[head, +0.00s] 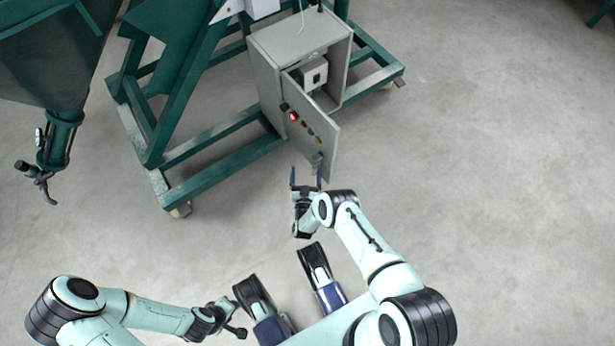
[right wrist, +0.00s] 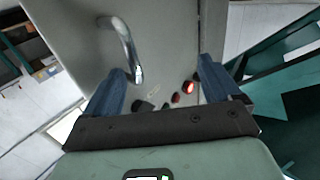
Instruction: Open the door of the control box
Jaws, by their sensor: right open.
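The grey control box (head: 262,75) stands on a green frame in the head view, and its inside shows. Its door (head: 325,135) stands open, swung out toward me. The door carries a row of buttons, one lit red (head: 293,116), and a metal handle (head: 318,158) near its outer edge. My right gripper (head: 305,178) is open and empty, just below the handle end of the door. In the right wrist view the handle (right wrist: 122,45) lies ahead of the open fingers (right wrist: 160,85), not between them. My left gripper (head: 232,322) is low in the head view, away from the box; its jaws are unclear.
The green wheeled frame (head: 225,160) surrounds the box's left and lower sides. A green hopper with a valve (head: 58,135) hangs at the upper left. The grey floor (head: 480,170) is clear on the right.

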